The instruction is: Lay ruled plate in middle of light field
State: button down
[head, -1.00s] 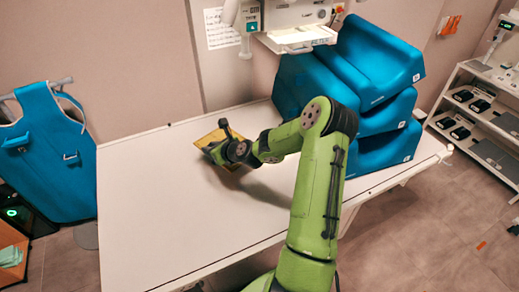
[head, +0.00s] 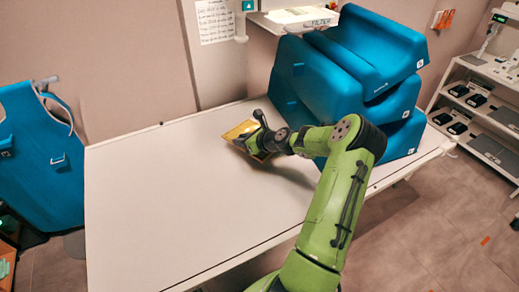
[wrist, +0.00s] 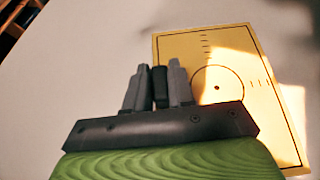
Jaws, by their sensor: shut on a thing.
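The ruled plate is a yellow sheet with black border lines, tick marks and a circle with a centre dot; it shows in the head view (head: 238,132) and the wrist view (wrist: 222,58). My gripper (wrist: 158,75) is shut on a small black block at the plate's left side, which looks like the plate's grip. In the head view my gripper (head: 265,135) is low over the table and hides part of the plate. A bright light field (wrist: 292,98) falls across the plate's right part and spills past its right edge. I cannot tell whether the plate touches the table.
The white table (head: 150,215) is clear at left and front. Stacked blue wedge cushions (head: 310,85) stand at its right back, close to my arm. A blue apron (head: 40,160) hangs at left. A shelf cart (head: 480,110) stands at right.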

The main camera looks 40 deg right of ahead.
jog(key=d, duration=0.2)
jog(key=s+d, duration=0.1)
jog(key=d, duration=0.1)
jog(key=s+d, duration=0.1)
jog(key=shift+d, duration=0.4)
notch_tip(320, 180, down, 2)
jog(key=shift+f, duration=0.15)
notch_tip(320, 180, down, 5)
jog(key=shift+d+r+b, duration=0.1)
jog(key=shift+d+b, duration=0.05)
jog(key=shift+b, duration=0.45)
jog(key=c, duration=1)
grip_release()
jog(key=shift+o, duration=0.2)
